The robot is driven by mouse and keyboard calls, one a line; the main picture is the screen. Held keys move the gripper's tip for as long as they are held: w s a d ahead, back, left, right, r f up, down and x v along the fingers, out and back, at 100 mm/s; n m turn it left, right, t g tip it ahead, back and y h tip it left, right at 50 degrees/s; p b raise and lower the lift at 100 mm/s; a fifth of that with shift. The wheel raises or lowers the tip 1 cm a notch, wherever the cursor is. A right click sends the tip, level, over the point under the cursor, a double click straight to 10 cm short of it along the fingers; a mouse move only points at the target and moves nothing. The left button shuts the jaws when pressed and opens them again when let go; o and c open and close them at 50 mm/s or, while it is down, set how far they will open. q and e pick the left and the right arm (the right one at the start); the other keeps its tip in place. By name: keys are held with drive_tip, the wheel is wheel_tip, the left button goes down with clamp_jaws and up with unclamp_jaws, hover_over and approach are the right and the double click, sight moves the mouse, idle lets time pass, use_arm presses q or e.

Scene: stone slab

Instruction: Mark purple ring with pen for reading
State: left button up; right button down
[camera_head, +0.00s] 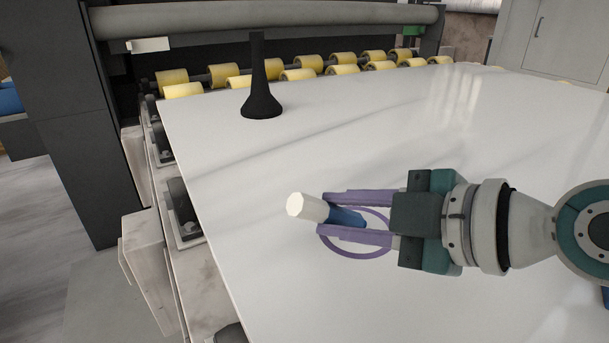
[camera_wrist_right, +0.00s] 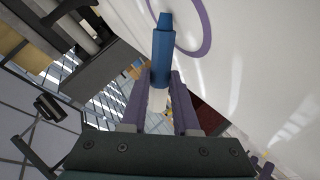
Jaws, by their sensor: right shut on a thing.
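The purple ring (camera_head: 357,258) is drawn as a thin outline on the pale stone slab (camera_head: 400,130). My right gripper (camera_head: 324,213) reaches in from the right and is shut on the pen, which has a white part (camera_head: 306,207) and a blue part (camera_head: 348,218). In the head view the gripper and pen overlap the ring and hide part of it. In the right wrist view the blue pen (camera_wrist_right: 162,48) extends beyond the fingers (camera_wrist_right: 160,80), with its narrow end beside the ring's arc (camera_wrist_right: 209,28). I cannot tell whether it touches the slab. My left gripper is not in view.
A black flared post (camera_head: 262,98) stands on the slab near its back left. Yellow rollers (camera_head: 300,74) line the back edge below a grey beam (camera_head: 260,18). The slab's left edge borders a machine frame. Much of the slab is bare.

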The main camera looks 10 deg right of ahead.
drive_tip(key=shift+s+a, duration=0.1)
drive_tip(key=shift+a, duration=0.2)
idle(0.4)
drive_tip(key=shift+s+a, duration=0.1)
drive_tip(key=shift+a, duration=0.2)
idle(0.7)
drive_tip(key=shift+s+a+p, duration=0.15)
drive_tip(key=shift+a+p, duration=0.2)
drive_tip(key=shift+p, duration=0.05)
idle(0.4)
drive_tip(key=shift+s+a, duration=0.15)
drive_tip(key=shift+a, duration=0.35)
idle(0.5)
drive_tip(key=shift+p, duration=0.3)
wheel_tip(320, 180, up, 7)
drive_tip(key=p, duration=0.6)
drive_tip(key=shift+p, duration=0.4)
drive_tip(key=shift+d+r, duration=0.1)
